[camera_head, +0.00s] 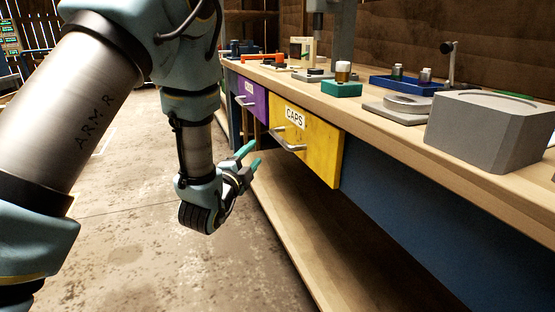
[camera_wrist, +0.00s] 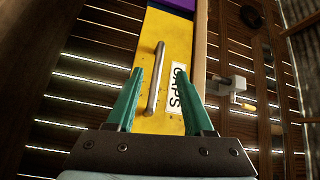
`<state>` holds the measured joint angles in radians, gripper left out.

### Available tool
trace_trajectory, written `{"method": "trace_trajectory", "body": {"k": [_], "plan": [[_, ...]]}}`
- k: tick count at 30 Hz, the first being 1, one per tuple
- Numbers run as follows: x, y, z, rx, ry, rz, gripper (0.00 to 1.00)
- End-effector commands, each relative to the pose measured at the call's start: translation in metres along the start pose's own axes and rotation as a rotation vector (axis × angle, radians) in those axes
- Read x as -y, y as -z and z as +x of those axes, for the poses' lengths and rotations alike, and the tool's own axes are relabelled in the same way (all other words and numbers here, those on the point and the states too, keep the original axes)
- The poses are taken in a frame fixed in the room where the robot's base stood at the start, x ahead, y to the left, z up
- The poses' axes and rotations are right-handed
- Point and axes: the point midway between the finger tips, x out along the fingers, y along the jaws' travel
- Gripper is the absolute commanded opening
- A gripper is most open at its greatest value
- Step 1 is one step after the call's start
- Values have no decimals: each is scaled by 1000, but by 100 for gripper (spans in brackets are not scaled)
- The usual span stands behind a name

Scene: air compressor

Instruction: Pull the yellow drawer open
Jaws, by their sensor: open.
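The yellow drawer (camera_head: 318,150) carries a white "CAPS" label (camera_head: 295,117) and a grey bar handle (camera_head: 288,141). Its front looks about level with the purple drawer beside it. In the head view my gripper (camera_head: 249,156) is in front of and slightly below the handle, with green fingers apart and empty. In the wrist view the yellow drawer front (camera_wrist: 178,45) lies ahead, and the handle (camera_wrist: 155,80) shows between the two fingers of my gripper (camera_wrist: 160,75). Whether the fingertips reach past the handle cannot be told.
The purple drawer (camera_head: 252,97) is left of the yellow one. The bench top (camera_head: 375,100) holds a grey block (camera_head: 487,132), a blue tray (camera_head: 405,84) and a green block with a cup (camera_head: 341,88). A low wooden shelf (camera_head: 290,215) runs beneath. The floor (camera_head: 150,230) at left is clear.

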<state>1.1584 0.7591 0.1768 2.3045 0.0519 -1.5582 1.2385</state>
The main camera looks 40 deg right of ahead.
Motion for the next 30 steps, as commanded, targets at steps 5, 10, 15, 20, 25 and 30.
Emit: {"method": "trace_trajectory", "body": {"k": [5, 10, 15, 20, 25, 30], "plan": [[-11, 26, 3, -69, 60, 61, 52], [-7, 28, 24, -72, 67, 64, 52], [-5, 31, 56, -71, 65, 62, 52], [-4, 32, 84, -70, 65, 61, 52], [-4, 33, 102, -69, 62, 61, 52], [-3, 33, 108, -68, 61, 61, 52]]}}
